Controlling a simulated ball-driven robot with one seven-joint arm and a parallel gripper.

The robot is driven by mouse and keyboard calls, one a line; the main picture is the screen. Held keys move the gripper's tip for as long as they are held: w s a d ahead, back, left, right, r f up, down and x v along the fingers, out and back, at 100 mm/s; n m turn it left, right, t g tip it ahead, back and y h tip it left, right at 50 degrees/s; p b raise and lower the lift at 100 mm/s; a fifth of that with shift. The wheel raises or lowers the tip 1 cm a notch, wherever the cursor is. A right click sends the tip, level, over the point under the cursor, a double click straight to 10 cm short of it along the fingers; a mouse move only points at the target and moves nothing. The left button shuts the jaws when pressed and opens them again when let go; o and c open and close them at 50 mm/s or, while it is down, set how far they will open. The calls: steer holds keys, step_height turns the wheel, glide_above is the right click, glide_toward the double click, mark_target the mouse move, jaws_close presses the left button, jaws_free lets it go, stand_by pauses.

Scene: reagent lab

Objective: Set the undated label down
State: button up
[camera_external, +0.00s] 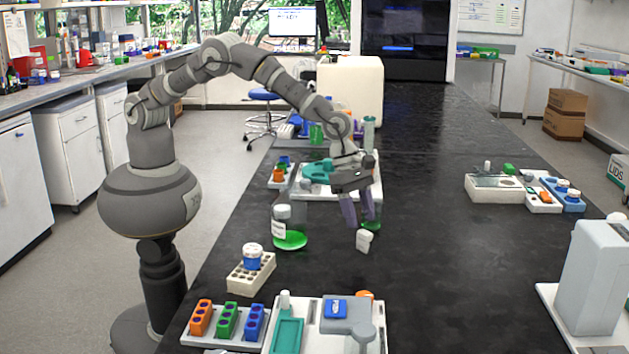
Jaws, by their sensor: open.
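A small white piece (364,241), which looks like the label, stands on the dark bench top just below my fingertips. It is too small to read any writing on it. My gripper (360,222) points down over the bench with its two purple fingers apart and nothing visible between them. The white piece appears clear of the fingers, though I cannot tell the exact gap.
A bottle with green liquid (290,239) stands left of my gripper. A beige rack (251,272) holds a blue-banded, white-capped jar (252,256). Colored tube racks (228,320) and a white tray (376,340) lie at the front.

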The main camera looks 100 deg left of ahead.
steer(key=s+a+r+m+t, duration=0.15)
steer(key=a+r+m, duration=0.4)
steer(key=r, duration=0.85)
steer(key=s+a+r+m+t+p, duration=0.1)
steer(key=a+r+m+t, duration=0.4)
steer(key=r, duration=1)
steer(key=s+a+r+m, duration=0.1)
steer(key=a+r+m, duration=0.45)
steer(key=r, duration=0.85)
steer(key=s+a+r+m+t+y, duration=0.1)
steer(key=s+a+r+m+t, duration=0.1)
steer(key=s+r, duration=0.4)
steer(key=s+a+r+m+t+y, duration=0.1)
steer(key=s+a+r+m, duration=0.4)
steer(key=r, duration=0.4)
steer(key=s+a+r+m+t+y, duration=0.1)
steer(key=s+a+r+m, duration=0.3)
steer(key=s+r, duration=0.4)
steer(key=shift+a+t, duration=0.5)
steer(key=shift+t, duration=0.35)
